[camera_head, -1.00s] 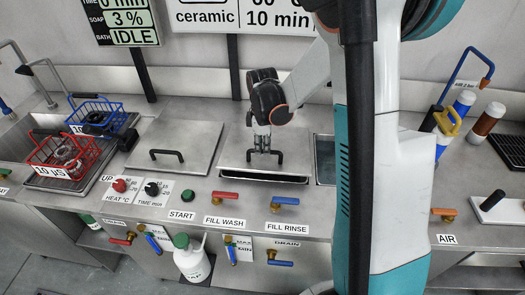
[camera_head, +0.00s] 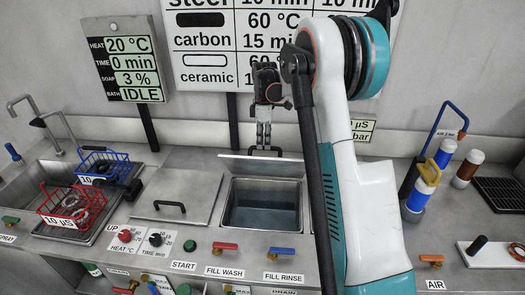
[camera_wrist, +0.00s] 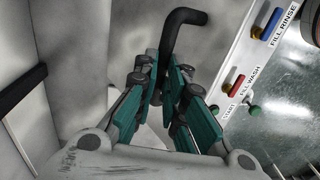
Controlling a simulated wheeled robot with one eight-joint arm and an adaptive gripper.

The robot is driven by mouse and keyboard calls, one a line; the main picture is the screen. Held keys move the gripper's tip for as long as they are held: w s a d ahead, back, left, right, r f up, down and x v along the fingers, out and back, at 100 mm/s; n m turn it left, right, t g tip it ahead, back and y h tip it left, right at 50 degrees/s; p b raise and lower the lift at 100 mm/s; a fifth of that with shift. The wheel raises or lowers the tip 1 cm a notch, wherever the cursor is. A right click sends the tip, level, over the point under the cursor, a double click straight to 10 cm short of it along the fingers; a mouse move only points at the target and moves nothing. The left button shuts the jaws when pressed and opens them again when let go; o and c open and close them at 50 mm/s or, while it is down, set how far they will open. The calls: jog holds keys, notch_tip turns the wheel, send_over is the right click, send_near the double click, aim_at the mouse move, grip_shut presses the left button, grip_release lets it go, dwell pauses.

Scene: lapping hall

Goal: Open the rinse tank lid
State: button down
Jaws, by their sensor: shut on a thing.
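The rinse tank (camera_head: 228,205) stands open in the head view, with dark liquid showing inside. Its lid (camera_head: 238,164) is raised along the tank's back and shows as a thin strip, nearly edge-on. My gripper (camera_head: 265,145) is shut on the lid's black bar handle (camera_head: 257,150), above the back of the opening. In the wrist view the handle (camera_wrist: 183,22) shows as a bent black bar, with the fingers of my gripper (camera_wrist: 165,92) closed around its lower part. The lid's exact tilt is hard to tell.
A closed lid (camera_head: 178,190) with a black handle lies left of the tank. Red (camera_head: 72,203) and blue (camera_head: 100,160) baskets stand farther left. Red (camera_head: 224,246) and blue (camera_head: 282,252) valve handles line the front. A blue-and-white bottle (camera_head: 421,190) stands to the right.

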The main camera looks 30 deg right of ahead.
jog(key=w+d+g+y+p, duration=0.1)
jog(key=w+d+g+p, duration=0.1)
jog(key=w+d, duration=0.4)
jog(key=shift+w+d+r+y+p, duration=0.15)
jog(key=shift+w+y+p, duration=0.15)
jog(key=shift+w+p, duration=0.65)
jog(key=shift+w, duration=0.25)
jog(key=c, duration=1.9)
grip_release()
jog(key=shift+c, duration=0.2)
jog(key=o, duration=0.3)
jog(key=shift+w+d+f+g, duration=0.3)
jog(key=shift+w+d+f, duration=0.2)
jog(key=shift+w+f, duration=0.15)
jog(key=shift+o, duration=0.2)
jog(key=shift+s+a+r, duration=0.1)
jog(key=shift+a+r, duration=0.25)
jog(key=shift+r, duration=0.05)
